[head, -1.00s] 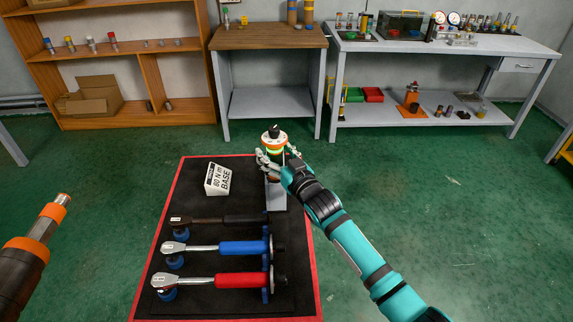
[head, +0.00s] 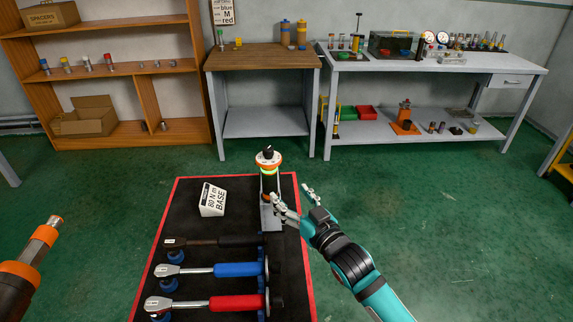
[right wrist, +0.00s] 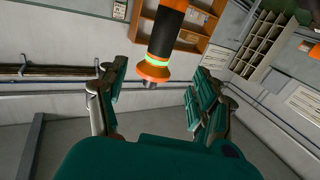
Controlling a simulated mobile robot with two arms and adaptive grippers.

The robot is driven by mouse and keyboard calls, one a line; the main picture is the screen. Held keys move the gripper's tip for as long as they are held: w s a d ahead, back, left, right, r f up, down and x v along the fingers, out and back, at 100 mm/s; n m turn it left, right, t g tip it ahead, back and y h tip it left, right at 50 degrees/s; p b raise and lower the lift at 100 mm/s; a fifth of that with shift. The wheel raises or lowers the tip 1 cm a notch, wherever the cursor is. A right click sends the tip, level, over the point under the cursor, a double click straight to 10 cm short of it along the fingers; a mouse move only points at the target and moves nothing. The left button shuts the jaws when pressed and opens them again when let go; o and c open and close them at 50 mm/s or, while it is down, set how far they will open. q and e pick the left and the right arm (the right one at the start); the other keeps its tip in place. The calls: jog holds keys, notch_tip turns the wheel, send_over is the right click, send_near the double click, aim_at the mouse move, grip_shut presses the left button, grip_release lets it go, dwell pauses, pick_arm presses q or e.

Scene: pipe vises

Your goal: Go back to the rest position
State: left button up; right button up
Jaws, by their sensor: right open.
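My right gripper (head: 290,203) is open and empty, beside and in front of an upright device on the black mat's right side. Its spread fingers (right wrist: 158,105) show in the right wrist view with nothing between them. The device (head: 268,180) has a black knob, an orange cap, a glowing green ring and a dark body. It stands on a grey base and also shows upside down in the right wrist view (right wrist: 163,45), beyond the fingers. In the head view the fingers look apart from the device. My left gripper is not in view.
Black (head: 200,241), blue (head: 240,269) and red (head: 237,302) handled wrenches lie on the red-edged mat (head: 240,186). A "60 N m BASE" block (head: 213,200) stands there too. A dark, orange-banded cylinder (head: 25,265) shows at lower left.

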jog(key=s+d+f+m+g+h, duration=0.2)
jog(key=s+d+f+g+h, duration=0.3)
jog(key=s+f, duration=0.65)
jog(key=s+d+f+m+g+h, duration=0.15)
jog(key=s+d+g, duration=0.3)
jog(key=s, duration=0.65)
jog(key=s+d+f+g+h, duration=0.25)
jog(key=s+d, duration=0.35)
jog(key=s, duration=0.6)
notch_tip(320, 180, down, 26)
jog(key=s+g+y, duration=0.1)
jog(key=g, duration=0.1)
jog(key=s+d+f+g, duration=0.1)
jog(key=s+d+f, duration=0.1)
jog(key=s+f, duration=1.5)
jog(key=shift+s+d+f, duration=0.15)
jog(key=shift+s+d, duration=0.05)
jog(key=shift+d, duration=0.15)
jog(key=shift+n, duration=0.25)
